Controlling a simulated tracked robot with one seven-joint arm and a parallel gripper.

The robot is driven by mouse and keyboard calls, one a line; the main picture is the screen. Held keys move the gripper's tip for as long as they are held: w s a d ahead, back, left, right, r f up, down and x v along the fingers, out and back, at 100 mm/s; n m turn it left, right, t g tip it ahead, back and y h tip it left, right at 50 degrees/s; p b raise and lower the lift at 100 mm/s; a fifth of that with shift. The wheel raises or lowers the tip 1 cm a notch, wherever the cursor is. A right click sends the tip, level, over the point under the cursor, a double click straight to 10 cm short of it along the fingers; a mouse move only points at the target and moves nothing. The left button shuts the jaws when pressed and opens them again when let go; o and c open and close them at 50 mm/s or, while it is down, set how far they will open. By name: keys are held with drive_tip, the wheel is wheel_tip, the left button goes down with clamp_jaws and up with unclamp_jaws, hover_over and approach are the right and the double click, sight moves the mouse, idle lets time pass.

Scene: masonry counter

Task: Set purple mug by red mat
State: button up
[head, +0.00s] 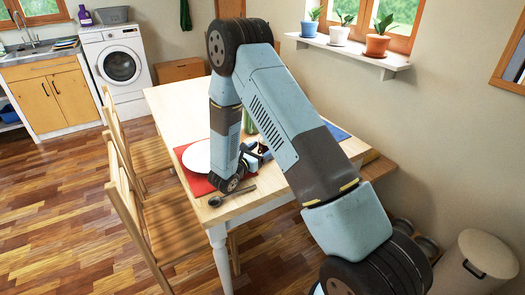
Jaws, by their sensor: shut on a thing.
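The red mat (193,184) lies on the near left part of the wooden table (172,98), with a white plate (197,157) on it. My gripper (258,154) is low over the table, just right of the mat, and partly hidden by my arm. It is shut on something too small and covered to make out. I cannot pick out a purple mug; my arm hides much of the table's middle. Whether the held thing touches the table is not clear.
A dark spoon (230,197) lies near the table's front edge. A green item (249,122) stands behind my forearm. A blue mat (338,132) is at the right side. Wooden chairs (160,228) stand along the left side. The far left tabletop is clear.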

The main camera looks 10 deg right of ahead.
drive_tip(key=shift+f, duration=0.1)
drive_tip(key=o, duration=1.4)
drive_tip(key=v, duration=1.2)
drive_tip(key=s+d+r+m+g+y, duration=0.1)
drive_tip(key=s+d+r+m+g, duration=0.5)
drive_tip(key=r, duration=0.4)
drive_tip(key=s+d+r+m+g+y, duration=0.1)
drive_tip(key=s+d+r+m+g, duration=0.4)
drive_tip(key=d+r+m, duration=0.3)
drive_tip(key=s+r+m+t+y, duration=0.1)
drive_tip(key=s+r+m+y, duration=0.3)
drive_tip(key=s+r, duration=0.1)
drive_tip(key=s+r+m+t+y, duration=0.2)
drive_tip(key=s+r+m+y, duration=0.2)
drive_tip(key=s, duration=0.3)
drive_tip(key=s+d+r+m+t+y, duration=0.1)
drive_tip(key=s+r+m+t+y, duration=0.1)
drive_tip(key=s+r, duration=0.4)
drive_tip(key=shift+s+r+m+y, duration=0.3)
drive_tip(key=shift+r+m+y, duration=0.1)
drive_tip(key=shift+m+y, duration=0.55)
